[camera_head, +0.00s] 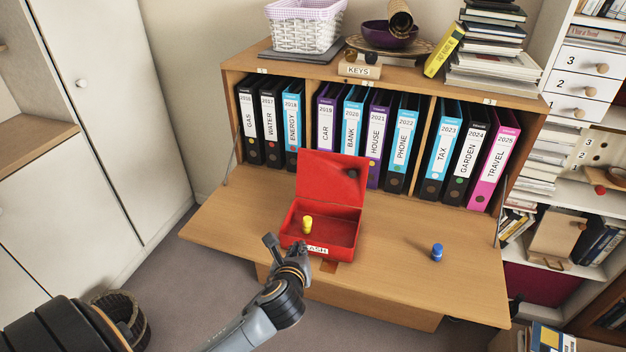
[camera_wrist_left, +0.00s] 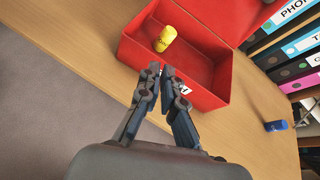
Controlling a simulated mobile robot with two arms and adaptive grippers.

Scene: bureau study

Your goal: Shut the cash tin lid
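The red cash tin (camera_head: 347,249) stands on the wooden desk flap with its lid (camera_head: 332,177) raised at the back, leaning toward the binders. A white label reading CASH (camera_head: 316,250) is on the tin's front. My left gripper (camera_head: 284,245) is at the tin's front left corner, with its fingers close together in the left wrist view (camera_wrist_left: 161,72). It holds nothing visible; whether the fingers meet or touch the tin is unclear. My right gripper is out of view.
A row of binders (camera_head: 352,125) fills the shelf behind the lid. The flap (camera_head: 235,215) is clear at left. A woven basket (camera_head: 125,318) stands on the floor.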

